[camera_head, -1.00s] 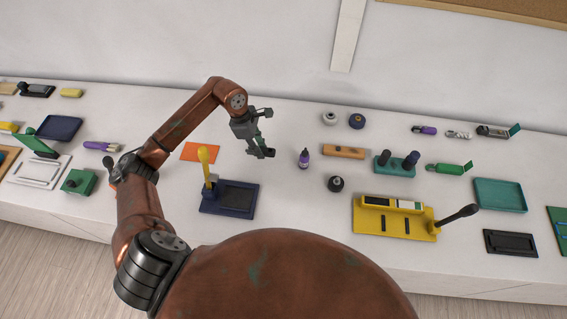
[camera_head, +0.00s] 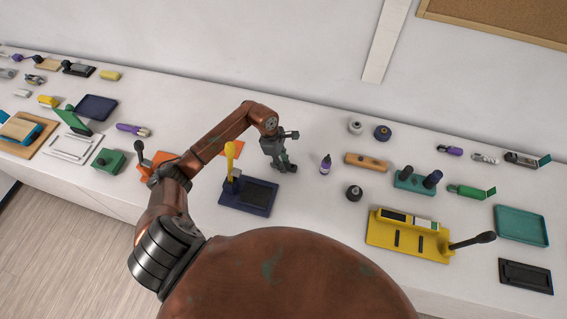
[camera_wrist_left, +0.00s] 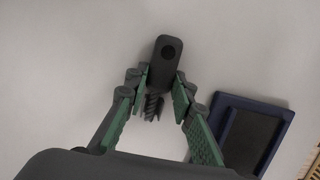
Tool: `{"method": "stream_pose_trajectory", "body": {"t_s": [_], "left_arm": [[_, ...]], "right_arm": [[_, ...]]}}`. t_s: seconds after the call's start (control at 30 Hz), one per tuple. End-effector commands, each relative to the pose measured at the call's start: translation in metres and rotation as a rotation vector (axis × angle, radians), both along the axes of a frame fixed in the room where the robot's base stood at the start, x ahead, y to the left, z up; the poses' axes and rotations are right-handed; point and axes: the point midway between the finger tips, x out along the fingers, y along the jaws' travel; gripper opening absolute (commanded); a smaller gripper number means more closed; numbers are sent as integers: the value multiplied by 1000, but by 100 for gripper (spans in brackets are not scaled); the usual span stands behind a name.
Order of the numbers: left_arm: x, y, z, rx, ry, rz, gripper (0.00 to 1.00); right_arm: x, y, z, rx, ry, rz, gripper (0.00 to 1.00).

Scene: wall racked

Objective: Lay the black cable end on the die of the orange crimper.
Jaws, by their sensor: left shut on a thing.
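My left gripper (camera_head: 284,166) is shut on the black cable end, held above the white bench top. In the left wrist view, the black cable end (camera_wrist_left: 163,64) is a dark rounded piece with a round hole and a ribbed stem between the fingers (camera_wrist_left: 160,92). The orange crimper (camera_head: 166,159) lies to the left, largely behind my left arm, with a black lever (camera_head: 140,152) standing at its left. Orange also shows at the arm's right side; I cannot tell whether it is the same piece. The die is hidden. My right gripper is not in view.
A navy press with a yellow handle (camera_head: 261,193) stands just below my left gripper; its navy base shows in the wrist view (camera_wrist_left: 226,112). A purple-capped bottle (camera_head: 325,165) stands to the right. A yellow crimper (camera_head: 380,232) is further right. A green box (camera_head: 109,161) lies left.

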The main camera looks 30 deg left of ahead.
Motion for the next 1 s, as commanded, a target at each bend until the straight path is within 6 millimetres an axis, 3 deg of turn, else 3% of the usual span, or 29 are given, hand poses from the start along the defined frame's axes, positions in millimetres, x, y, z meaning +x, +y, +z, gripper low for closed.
{"method": "stream_pose_trajectory", "body": {"t_s": [0.1, 0.13, 0.37, 0.77, 1.0], "left_arm": [[0, 0, -4, 1, -1, -1, 0], [0, 0, -4, 1, 0, 0, 23], [0, 0, -2, 1, 0, 0, 39], [0, 0, 3, -1, 0, 0, 40], [-2, 13, 43, 5, -3, -1, 40]], "right_arm": [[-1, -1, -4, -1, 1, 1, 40], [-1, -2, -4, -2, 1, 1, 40], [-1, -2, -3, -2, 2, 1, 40], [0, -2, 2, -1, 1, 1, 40], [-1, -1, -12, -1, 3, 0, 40]]}}
